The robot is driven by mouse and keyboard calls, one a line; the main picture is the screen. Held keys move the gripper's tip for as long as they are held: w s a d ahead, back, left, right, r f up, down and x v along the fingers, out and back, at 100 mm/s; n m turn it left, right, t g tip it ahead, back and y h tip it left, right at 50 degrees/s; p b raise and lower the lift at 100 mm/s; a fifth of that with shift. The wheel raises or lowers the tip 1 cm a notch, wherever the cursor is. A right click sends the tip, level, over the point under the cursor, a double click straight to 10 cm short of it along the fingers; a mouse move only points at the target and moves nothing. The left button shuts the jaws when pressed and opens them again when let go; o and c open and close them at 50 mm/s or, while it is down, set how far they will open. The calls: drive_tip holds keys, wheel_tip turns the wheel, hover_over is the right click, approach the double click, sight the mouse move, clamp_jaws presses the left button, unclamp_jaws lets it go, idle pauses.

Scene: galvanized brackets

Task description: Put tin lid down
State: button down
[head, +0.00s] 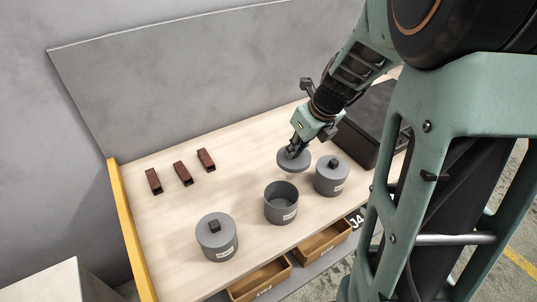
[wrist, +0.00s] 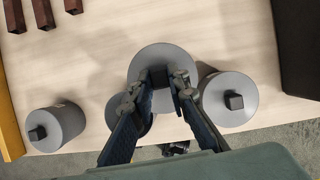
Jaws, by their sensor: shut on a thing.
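The grey round tin lid (head: 293,160) is held by its dark knob in my gripper (head: 294,148), above the table behind the open tin. In the wrist view the lid (wrist: 164,62) hangs between the fingers of my gripper (wrist: 162,80), which are shut on its square knob. The open grey tin (head: 281,206) stands upright on the table, with a label on its front. In the wrist view the tin (wrist: 138,117) is mostly hidden by the lid and fingers. The lid looks roughly level.
A lidded tin (head: 217,238) stands left of the open tin, another (head: 332,177) to its right. Several brown brackets (head: 183,173) lie at the left of the wooden table (head: 240,166). A black case (head: 372,122) sits at the right. Two drawers (head: 261,281) are open in front.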

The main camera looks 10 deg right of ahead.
drive_tip(key=shift+w+f+m, duration=0.1)
drive_tip(key=shift+w+m, duration=0.2)
drive_tip(key=shift+w, duration=0.05)
drive_tip(key=shift+w+f, duration=0.15)
drive_tip(key=shift+w, duration=0.2)
drive_tip(key=w+a+f, duration=0.1)
drive_tip(key=w+f, duration=0.2)
drive_tip(key=w, duration=0.1)
drive_tip(key=w+a+f+b, duration=0.1)
drive_tip(key=w+f, duration=0.2)
drive_tip(key=w, duration=0.1)
drive_tip(key=w+f, duration=0.3)
drive_tip(key=w, duration=0.1)
drive_tip(key=shift+w+a, duration=0.15)
drive_tip(key=shift+a, duration=0.25)
drive_tip(key=shift+w+f+b, duration=0.25)
drive_tip(key=shift+b, duration=0.05)
drive_tip(key=shift+a+f, duration=0.1)
drive_tip(key=shift+f, duration=1.45)
